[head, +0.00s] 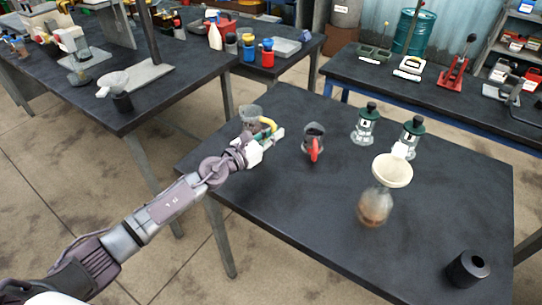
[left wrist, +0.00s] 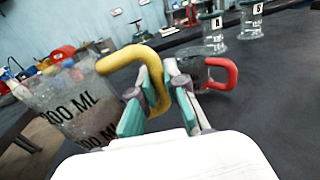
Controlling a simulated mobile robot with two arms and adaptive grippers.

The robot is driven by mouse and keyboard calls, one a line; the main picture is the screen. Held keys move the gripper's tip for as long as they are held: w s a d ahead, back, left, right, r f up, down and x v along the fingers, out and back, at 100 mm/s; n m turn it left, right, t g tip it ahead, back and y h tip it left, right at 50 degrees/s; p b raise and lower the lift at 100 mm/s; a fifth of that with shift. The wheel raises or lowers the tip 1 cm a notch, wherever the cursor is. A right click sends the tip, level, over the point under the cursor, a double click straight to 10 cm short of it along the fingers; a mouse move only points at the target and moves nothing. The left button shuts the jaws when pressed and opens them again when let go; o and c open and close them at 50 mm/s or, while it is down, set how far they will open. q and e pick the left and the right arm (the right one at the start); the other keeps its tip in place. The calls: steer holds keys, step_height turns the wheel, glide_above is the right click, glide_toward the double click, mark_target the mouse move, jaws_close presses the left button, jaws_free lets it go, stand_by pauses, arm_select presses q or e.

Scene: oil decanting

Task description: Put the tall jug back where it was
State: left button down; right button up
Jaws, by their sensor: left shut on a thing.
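The tall jug (head: 250,113) is clear, with a yellow handle, at the back left corner of the near dark table. In the left wrist view the jug (left wrist: 68,100) shows black "ML" markings and some murky content low inside. My left gripper (head: 262,138) is shut on the yellow handle (left wrist: 150,72). I cannot tell whether the jug's base touches the table. A shorter clear jug with a red handle (head: 314,146) stands to the right of it, apart from the gripper; it also shows in the left wrist view (left wrist: 219,74). My right gripper is not in view.
A bottle (head: 375,206) with brownish liquid carries a cream funnel (head: 392,171). Two clear jars with green tops (head: 366,126) (head: 412,139) stand behind it. A black cylinder (head: 466,270) is at the front right. The table's front left is clear. Other cluttered benches stand behind.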

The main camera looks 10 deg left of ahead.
arm_select(q)
steer(key=shift+w+a+f+b, duration=0.4)
steer(key=shift+w+f, duration=0.1)
steer(key=shift+w, duration=0.15)
steer(key=shift+w+f, duration=0.1)
steer(key=shift+f, duration=0.15)
step_height(320, 180, down, 2)
steer(key=shift+f+b, duration=0.25)
steer(key=shift+b, duration=0.95)
steer(key=shift+f, duration=0.5)
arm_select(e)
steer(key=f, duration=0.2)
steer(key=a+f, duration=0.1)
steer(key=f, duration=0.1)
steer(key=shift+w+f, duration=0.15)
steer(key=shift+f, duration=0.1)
arm_select(q)
steer(key=shift+r, duration=0.1)
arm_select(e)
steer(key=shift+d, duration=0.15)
arm_select(q)
steer(key=shift+b, duration=0.35)
steer(key=c, duration=1.2)
jaws_free()
steer(key=shift+f, duration=0.2)
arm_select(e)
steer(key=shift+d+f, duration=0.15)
